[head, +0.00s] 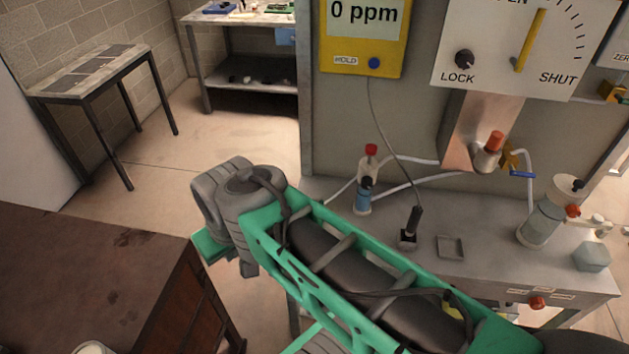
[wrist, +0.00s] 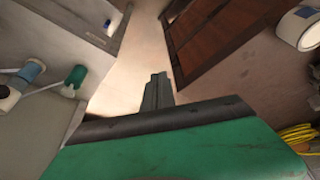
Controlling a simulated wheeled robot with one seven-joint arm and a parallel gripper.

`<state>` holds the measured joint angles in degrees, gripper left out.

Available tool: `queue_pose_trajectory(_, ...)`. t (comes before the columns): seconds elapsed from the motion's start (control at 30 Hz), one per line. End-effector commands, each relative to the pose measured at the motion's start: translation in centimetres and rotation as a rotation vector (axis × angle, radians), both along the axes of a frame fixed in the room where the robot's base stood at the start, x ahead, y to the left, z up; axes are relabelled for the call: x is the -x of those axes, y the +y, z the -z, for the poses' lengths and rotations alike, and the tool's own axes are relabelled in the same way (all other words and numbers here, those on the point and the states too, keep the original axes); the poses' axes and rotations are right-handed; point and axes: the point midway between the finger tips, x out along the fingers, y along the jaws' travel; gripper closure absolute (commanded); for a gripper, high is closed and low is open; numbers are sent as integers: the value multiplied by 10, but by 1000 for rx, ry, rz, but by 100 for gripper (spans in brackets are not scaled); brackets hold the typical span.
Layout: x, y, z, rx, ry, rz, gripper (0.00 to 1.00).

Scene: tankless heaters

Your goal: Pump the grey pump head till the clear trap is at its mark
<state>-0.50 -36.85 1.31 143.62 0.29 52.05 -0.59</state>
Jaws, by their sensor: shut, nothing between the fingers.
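On the grey bench in the head view, a clear vessel (head: 544,222) with a pale top and red knob stands at the right. A smaller clear bottle (head: 363,197) with blue liquid and a red top stands farther left. I cannot tell which is the trap, and no mark is readable. I cannot pick out the grey pump head with certainty. My gripper shows in the wrist view with its fingers (wrist: 156,91) together and empty, over open floor. It is apart from the bench vessels. In the head view its fingers are hidden behind my arm.
A black probe (head: 411,228) stands on the bench near a small square tray (head: 450,247). White hoses run to a valve (head: 488,155) on the panel. A brown wooden cabinet (head: 187,300) stands at lower left. Floor (head: 240,145) is clear between cabinet and bench.

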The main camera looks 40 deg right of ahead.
Motion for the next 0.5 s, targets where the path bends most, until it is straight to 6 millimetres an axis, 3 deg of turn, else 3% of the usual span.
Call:
queue_pose_trajectory(0.13, -9, -5, -6, -1, 10, -12, 100)
queue_pose_trajectory(0.27, -51, -36, -28, -7, 47, -105, 100)
queue_pose_trajectory(0.37, -92, -101, -44, -16, 73, -239, 100)
queue_pose_trajectory(0.4, -103, -135, -47, -17, 78, -299, 100)
queue_pose_trajectory(0.5, -108, -224, -44, -14, 76, -441, 100)
